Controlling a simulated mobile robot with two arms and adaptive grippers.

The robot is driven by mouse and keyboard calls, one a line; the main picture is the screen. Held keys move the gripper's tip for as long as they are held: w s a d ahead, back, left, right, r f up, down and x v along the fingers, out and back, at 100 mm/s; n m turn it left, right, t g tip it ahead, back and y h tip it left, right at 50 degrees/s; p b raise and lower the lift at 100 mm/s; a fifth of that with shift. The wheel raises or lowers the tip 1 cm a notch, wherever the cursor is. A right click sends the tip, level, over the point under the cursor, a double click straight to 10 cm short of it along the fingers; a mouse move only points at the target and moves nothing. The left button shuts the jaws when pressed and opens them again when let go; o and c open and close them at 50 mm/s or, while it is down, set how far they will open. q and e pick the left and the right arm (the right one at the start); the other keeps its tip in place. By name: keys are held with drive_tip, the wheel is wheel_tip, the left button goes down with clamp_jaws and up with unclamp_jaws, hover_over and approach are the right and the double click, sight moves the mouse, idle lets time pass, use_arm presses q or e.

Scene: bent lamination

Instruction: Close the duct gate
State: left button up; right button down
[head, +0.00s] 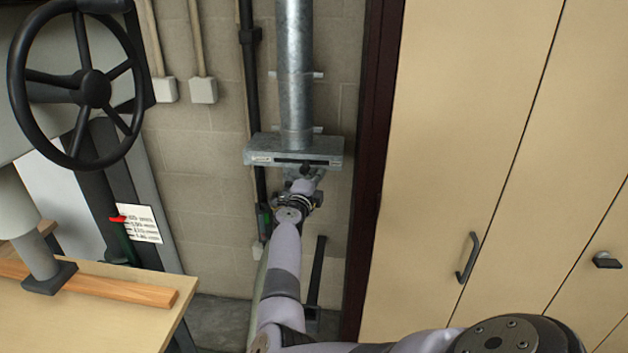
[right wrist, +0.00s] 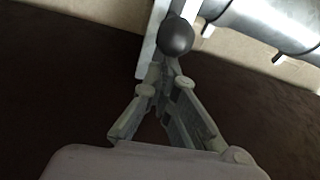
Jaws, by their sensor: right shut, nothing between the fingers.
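The duct gate (head: 262,153) is a flat grey metal housing around a vertical galvanized duct (head: 295,70) on the block wall. A dark slot runs along its front face. A black ball knob (head: 305,169) sits at the front of the gate; it shows large in the right wrist view (right wrist: 178,38). My right gripper (head: 304,180) is just in front of and below the knob. In the right wrist view its fingertips (right wrist: 165,76) are together, empty, right by the knob; I cannot tell whether they touch it. My left gripper is out of view.
A tall beige cabinet (head: 450,130) with dark handles stands at the right, past a dark post (head: 375,170). At the left are a black handwheel (head: 93,88) and a wooden table (head: 80,320). Conduits and a black pipe (head: 248,80) run down the wall beside the duct.

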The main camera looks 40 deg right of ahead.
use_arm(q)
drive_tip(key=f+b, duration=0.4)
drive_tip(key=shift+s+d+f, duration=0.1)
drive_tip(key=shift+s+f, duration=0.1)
use_arm(e)
drive_tip(key=w+a, duration=0.5)
drive_tip(key=w, duration=0.1)
drive_tip(key=shift+w, duration=0.3)
